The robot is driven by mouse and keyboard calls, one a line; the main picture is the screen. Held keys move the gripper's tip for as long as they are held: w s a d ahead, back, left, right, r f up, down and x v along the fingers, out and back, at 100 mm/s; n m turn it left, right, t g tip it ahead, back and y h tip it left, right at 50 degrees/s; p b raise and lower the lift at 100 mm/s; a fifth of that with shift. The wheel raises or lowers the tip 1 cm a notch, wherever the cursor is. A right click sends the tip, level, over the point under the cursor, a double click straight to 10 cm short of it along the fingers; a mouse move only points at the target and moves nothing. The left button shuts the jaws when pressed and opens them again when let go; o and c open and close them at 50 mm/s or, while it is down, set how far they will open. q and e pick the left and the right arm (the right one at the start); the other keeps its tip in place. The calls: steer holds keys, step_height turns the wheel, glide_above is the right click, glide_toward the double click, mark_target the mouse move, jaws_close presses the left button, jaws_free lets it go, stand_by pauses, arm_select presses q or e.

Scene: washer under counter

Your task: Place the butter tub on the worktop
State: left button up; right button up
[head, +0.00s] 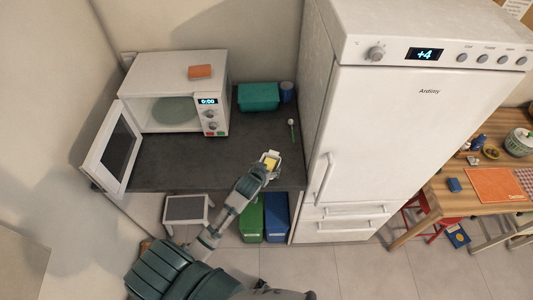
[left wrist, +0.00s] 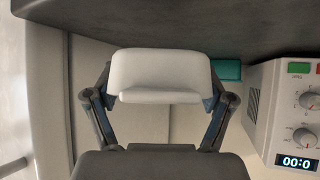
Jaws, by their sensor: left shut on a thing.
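The butter tub (head: 271,160), white with a yellow part, is in my left gripper (head: 267,165) in the head view. It shows over the front right part of the dark grey worktop (head: 180,168). In the left wrist view the white tub (left wrist: 160,72) sits between the two fingers of my left gripper (left wrist: 160,95), which are shut on it at its sides. I cannot tell the exact gap between tub and worktop. My right gripper is not in view.
An open microwave (head: 215,88) with an orange block (head: 201,71) on top stands at the back left. A teal box (head: 258,97), blue cup (head: 287,91) and green-handled utensil (head: 292,130) are on the worktop. The fridge (head: 400,130) bounds the right. The worktop's middle is clear.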

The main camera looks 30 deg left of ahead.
mark_target(264, 159)
arm_select(q)
steer(key=w+a, duration=0.1)
steer(key=w, duration=0.1)
steer(key=w+a, duration=0.3)
steer(key=w, duration=0.1)
steer(key=shift+w+a+f+p, duration=0.25)
steer(key=shift+a+f+p, duration=0.05)
steer(key=shift+f, duration=0.1)
step_height(264, 159, down, 3)
steer(key=shift+f, duration=0.2)
steer(key=o, duration=1.6)
steer(key=shift+o, duration=0.2)
steer(key=shift+s+r, duration=0.15)
steer(key=v, duration=1)
steer(key=shift+s+r+p, duration=0.2)
steer(key=shift+s+p, duration=0.1)
steer(key=shift+s+d+r, duration=0.1)
steer(key=shift+s+r, duration=0.2)
steer(key=shift+s, duration=0.1)
